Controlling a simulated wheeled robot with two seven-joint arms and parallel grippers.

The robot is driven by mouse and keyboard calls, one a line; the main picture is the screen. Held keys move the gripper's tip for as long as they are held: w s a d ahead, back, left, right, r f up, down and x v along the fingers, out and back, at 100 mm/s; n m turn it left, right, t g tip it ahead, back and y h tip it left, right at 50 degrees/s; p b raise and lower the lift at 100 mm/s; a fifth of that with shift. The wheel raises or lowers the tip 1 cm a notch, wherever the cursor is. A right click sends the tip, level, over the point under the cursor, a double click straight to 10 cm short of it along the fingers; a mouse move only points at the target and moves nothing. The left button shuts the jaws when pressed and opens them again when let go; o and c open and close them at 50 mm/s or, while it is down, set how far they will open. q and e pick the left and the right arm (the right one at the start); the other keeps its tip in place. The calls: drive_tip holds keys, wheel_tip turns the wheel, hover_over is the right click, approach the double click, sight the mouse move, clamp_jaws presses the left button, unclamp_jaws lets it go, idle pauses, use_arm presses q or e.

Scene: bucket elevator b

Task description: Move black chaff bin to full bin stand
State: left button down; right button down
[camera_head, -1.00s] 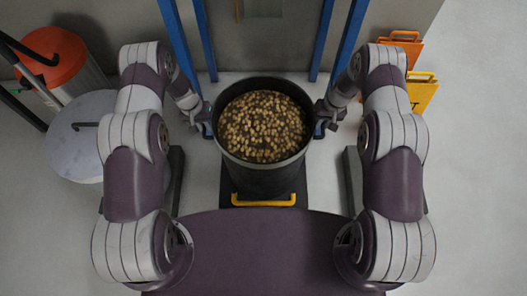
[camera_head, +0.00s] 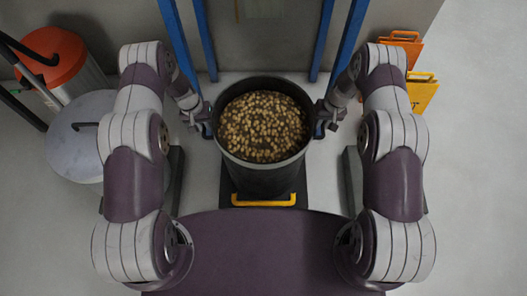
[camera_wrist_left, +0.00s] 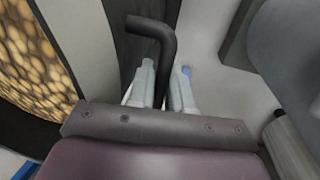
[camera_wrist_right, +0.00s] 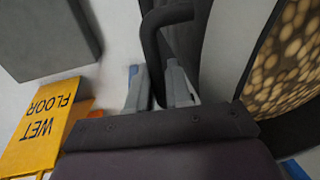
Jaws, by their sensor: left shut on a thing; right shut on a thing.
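The black chaff bin (camera_head: 262,172) is upright in the middle of the head view, filled with pale brown pieces. My left gripper (camera_head: 206,124) is at the bin's left side, shut on a black bent side handle (camera_wrist_left: 158,40), which shows between its fingers in the left wrist view (camera_wrist_left: 163,85). My right gripper (camera_head: 322,122) is at the right side, shut on the other black handle (camera_wrist_right: 158,30), seen between its fingers in the right wrist view (camera_wrist_right: 158,88). A dark base with a yellow front bar (camera_head: 264,201) shows below the bin. I cannot tell whether the bin touches it. The full bin stand is not identifiable.
Blue posts (camera_head: 343,42) stand behind the bin near the wall. A grey lidded drum (camera_head: 84,155) and an orange-topped container (camera_head: 55,55) are at the left. Yellow wet-floor signs (camera_head: 421,92) stand at the right. The floor at far right is clear.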

use_arm(q)
drive_tip(key=shift+w+r, duration=0.1)
use_arm(e)
drive_tip(key=shift+r, duration=0.1)
idle(0.5)
